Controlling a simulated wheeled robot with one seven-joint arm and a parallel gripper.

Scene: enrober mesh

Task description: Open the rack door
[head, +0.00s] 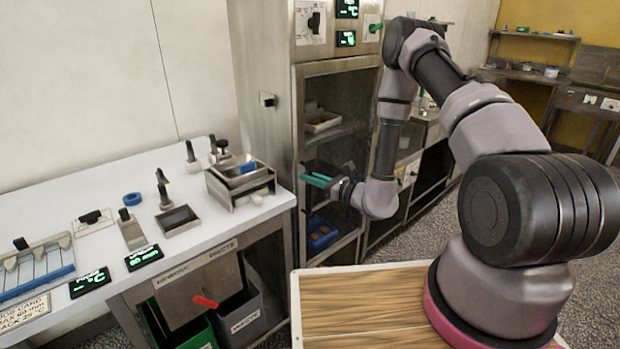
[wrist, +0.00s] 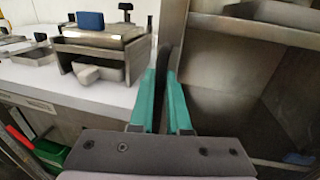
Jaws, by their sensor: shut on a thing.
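The rack door (head: 296,120) is a tall metal frame with a dark pane on the steel cabinet. Shelves show behind it in the head view. In the wrist view, my gripper (wrist: 164,78) is shut on a dark upright handle (wrist: 163,60). The fingers partly hide the handle. I cannot tell whether the door stands slightly ajar.
A white worktop (head: 205,235) with a steel tray stand (head: 240,182) lies close left of the gripper. Bins (head: 240,308) stand below it. My wooden-topped base is in front. Grey floor shows to the right of the cabinets.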

